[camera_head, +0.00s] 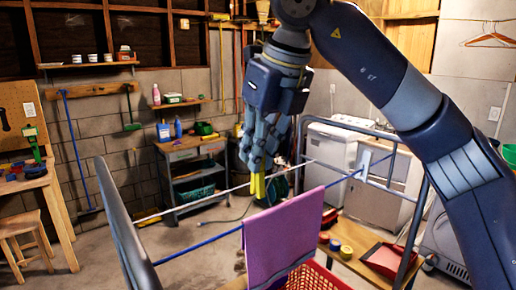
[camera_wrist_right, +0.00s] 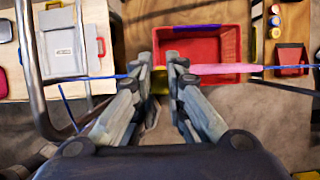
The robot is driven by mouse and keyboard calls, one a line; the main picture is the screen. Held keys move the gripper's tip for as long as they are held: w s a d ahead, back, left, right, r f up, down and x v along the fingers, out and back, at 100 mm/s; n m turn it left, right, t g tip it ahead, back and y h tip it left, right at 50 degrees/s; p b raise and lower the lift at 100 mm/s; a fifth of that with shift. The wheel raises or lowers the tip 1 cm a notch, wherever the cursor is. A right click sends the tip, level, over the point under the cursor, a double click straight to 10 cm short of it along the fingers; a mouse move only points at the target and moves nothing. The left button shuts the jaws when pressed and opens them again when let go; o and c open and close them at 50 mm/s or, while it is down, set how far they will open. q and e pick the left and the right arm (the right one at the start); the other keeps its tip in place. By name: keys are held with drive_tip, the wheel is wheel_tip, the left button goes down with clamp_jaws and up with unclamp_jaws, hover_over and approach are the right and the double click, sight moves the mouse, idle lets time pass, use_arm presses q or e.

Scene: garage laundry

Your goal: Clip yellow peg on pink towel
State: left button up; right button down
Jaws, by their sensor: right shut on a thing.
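The pink towel (camera_head: 285,236) hangs over a blue line of a metal-framed drying rack. In the right wrist view it shows edge-on as a pink strip (camera_wrist_right: 216,69) along the line, right of the fingertips. My right gripper (camera_head: 258,168) points down, shut on the yellow peg (camera_head: 257,187), which sticks out below the fingertips. In the head view it is up and left of the towel's top edge. In the right wrist view the fingers (camera_wrist_right: 162,76) mostly hide the peg. Peg and towel look apart. My left gripper is not in view.
The rack's metal frame (camera_head: 118,215) and a white line (camera_head: 185,205) surround the work area. A red basket (camera_head: 318,277) stands below the towel. A wooden surface beside it holds small jars and a red dustpan (camera_head: 384,260). White appliances stand behind.

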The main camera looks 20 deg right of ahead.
sight(260, 190)
drive_tip(key=shift+f+b, duration=1.35)
drive_tip(key=shift+f, duration=0.45)
drive_tip(key=shift+a+f+b, duration=0.1)
drive_tip(key=shift+f+b, duration=2.15)
drive_tip(key=shift+f, duration=0.65)
drive_tip(key=c, duration=1.6)
unclamp_jaws()
drive_tip(key=shift+r, duration=0.1)
drive_tip(key=shift+o, duration=0.2)
drive_tip(key=shift+r, duration=0.1)
